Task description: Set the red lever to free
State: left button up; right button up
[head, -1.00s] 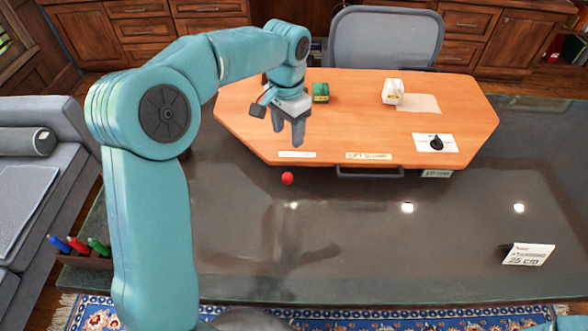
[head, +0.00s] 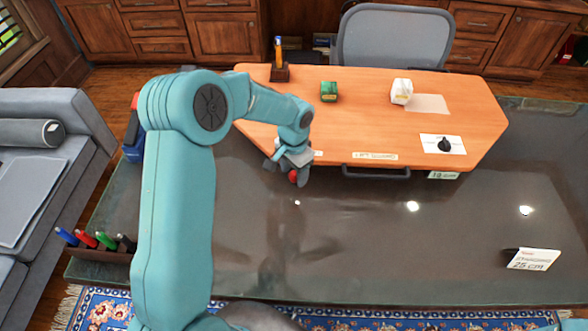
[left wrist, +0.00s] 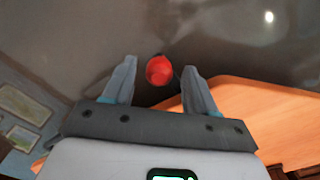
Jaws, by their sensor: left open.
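The red lever shows as a small red knob (head: 293,176) below the front edge of the orange desk top, left of the black handle bar. My left gripper (head: 288,177) is right at the knob, pointing down. In the left wrist view the red knob (left wrist: 159,70) lies between the tips of the two open fingers (left wrist: 158,85). A gap shows on each side of it, and I cannot tell how deep it sits. The rest of the lever is hidden. A label strip on the desk edge is partly covered by my gripper. My right gripper is not in view.
The orange desk top (head: 370,130) carries a green box (head: 328,92), a white object (head: 401,91), a black knob on a white plate (head: 444,145) and a pen holder (head: 279,73). A black handle (head: 375,173) juts from its front edge. A sign (head: 534,259) stands right.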

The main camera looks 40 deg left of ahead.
pick_arm(q)
jog(key=shift+s+d, duration=0.1)
jog(key=shift+c, duration=0.3)
grip_shut()
jog(key=shift+w+d+f+n+b, duration=0.15)
jog(key=shift+w+d+n+b, duration=0.4)
jog(key=shift+n+b, duration=0.45)
jog(key=shift+w+d+n+b, duration=0.35)
jog(key=shift+w+n+b, duration=0.2)
jog(key=shift+n, duration=0.5)
jog(key=shift+w+d+n+b, duration=0.4)
jog(key=shift+w+n+b, duration=0.15)
jog(key=shift+n, duration=0.45)
jog(key=shift+w+d+n+b, duration=0.4)
jog(key=shift+w+n, duration=0.25)
jog(key=shift+n, duration=0.4)
jog(key=shift+w+r, duration=0.1)
jog(key=shift+r, duration=0.15)
